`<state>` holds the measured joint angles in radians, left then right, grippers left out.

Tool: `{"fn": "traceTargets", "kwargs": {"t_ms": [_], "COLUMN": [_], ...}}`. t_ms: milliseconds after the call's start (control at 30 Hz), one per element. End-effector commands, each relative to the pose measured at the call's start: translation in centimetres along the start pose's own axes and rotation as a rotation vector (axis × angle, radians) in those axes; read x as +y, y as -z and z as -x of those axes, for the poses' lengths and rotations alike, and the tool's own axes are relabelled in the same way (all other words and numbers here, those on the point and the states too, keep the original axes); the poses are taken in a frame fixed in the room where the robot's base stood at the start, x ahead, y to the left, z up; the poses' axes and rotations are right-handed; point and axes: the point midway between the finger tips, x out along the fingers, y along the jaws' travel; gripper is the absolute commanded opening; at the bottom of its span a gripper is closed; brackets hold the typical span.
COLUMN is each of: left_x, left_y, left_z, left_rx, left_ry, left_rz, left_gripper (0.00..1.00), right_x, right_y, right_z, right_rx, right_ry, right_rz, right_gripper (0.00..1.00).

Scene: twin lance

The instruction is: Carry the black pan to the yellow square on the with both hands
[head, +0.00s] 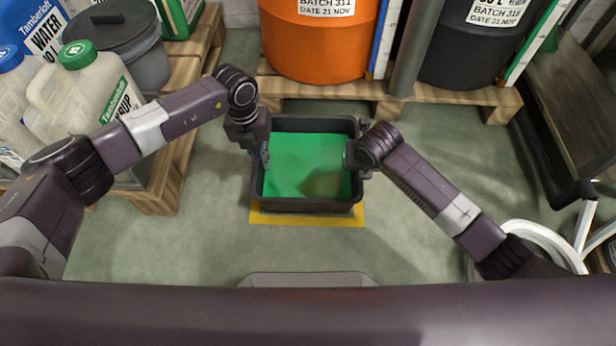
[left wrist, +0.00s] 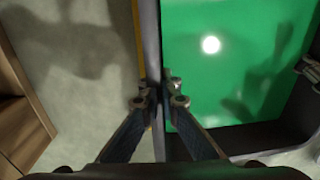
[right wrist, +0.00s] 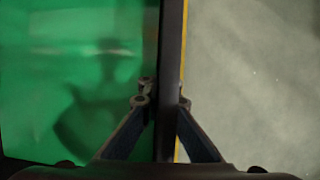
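The black pan (head: 307,206) is an open rectangular tub holding green liquid (head: 300,160). It sits over the yellow square (head: 300,219), which shows as a strip along its near side and at the near corners; the rest is hidden beneath. I cannot tell whether the pan rests on the floor or hangs just above it. My left gripper (left wrist: 160,102) has its fingers on both sides of the pan's left wall (left wrist: 152,40), closed on it. My right gripper (right wrist: 164,103) pinches the right wall (right wrist: 171,50) the same way.
A pallet (head: 440,95) with an orange drum (head: 318,45) and a black drum (head: 475,50) stands behind the pan. Another pallet (head: 165,165) with jugs is at left. A white ring-shaped item (head: 530,240) lies at right. The floor (head: 215,245) in front is clear.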

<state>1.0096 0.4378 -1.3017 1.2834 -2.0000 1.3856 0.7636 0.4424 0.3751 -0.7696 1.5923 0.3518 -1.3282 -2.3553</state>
Motion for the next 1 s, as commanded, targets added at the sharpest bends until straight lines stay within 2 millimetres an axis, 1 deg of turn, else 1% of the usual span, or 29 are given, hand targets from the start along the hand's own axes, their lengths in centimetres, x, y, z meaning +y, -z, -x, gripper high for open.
{"fn": "traceTargets", "kwargs": {"t_ms": [33,133,167,300,333,567,667,767,867,1000], "left_x": [0.0,0.0,0.1,0.1,0.1,0.1,0.1,0.1,0.1,0.1], "left_y": [-0.2,-0.2,0.0,0.0,0.0,0.0,-0.1,-0.1,-0.2,-0.1], "left_z": [-0.1,-0.5,-0.6,-0.5,-0.5,-0.5,-0.2,1.0,2.9,6.0], "left_rx": [-0.005,-0.005,-0.001,0.000,0.000,0.000,-0.001,-0.002,-0.005,-0.005], "left_ry": [0.002,0.002,-0.001,-0.001,-0.001,0.000,0.000,0.001,0.000,-0.001], "left_rz": [0.000,0.000,0.001,0.001,0.001,0.000,0.000,0.000,-0.002,-0.002], "left_gripper": [0.00,0.00,0.04,0.20,0.22,0.22,0.22,0.22,0.22,0.22], "right_x": [0.1,0.0,-0.1,-0.1,-0.1,-0.1,-0.1,-0.1,0.0,0.0], "right_y": [-0.2,-0.1,0.2,0.2,0.2,0.2,0.2,0.2,0.2,0.2], "right_z": [-0.1,-0.5,-0.6,-0.5,-0.5,-0.5,-0.5,-0.5,-0.5,-0.5], "right_rx": [-0.008,-0.008,0.000,0.000,0.000,0.000,0.000,0.000,0.000,0.000], "right_ry": [-0.002,-0.002,0.001,0.001,0.001,0.000,0.000,0.000,0.000,0.000], "right_rz": [0.000,0.000,0.000,0.000,0.000,0.000,0.000,0.000,0.000,0.000], "right_gripper": [0.00,0.00,0.04,0.20,0.22,0.22,0.22,0.22,0.22,0.22]}}
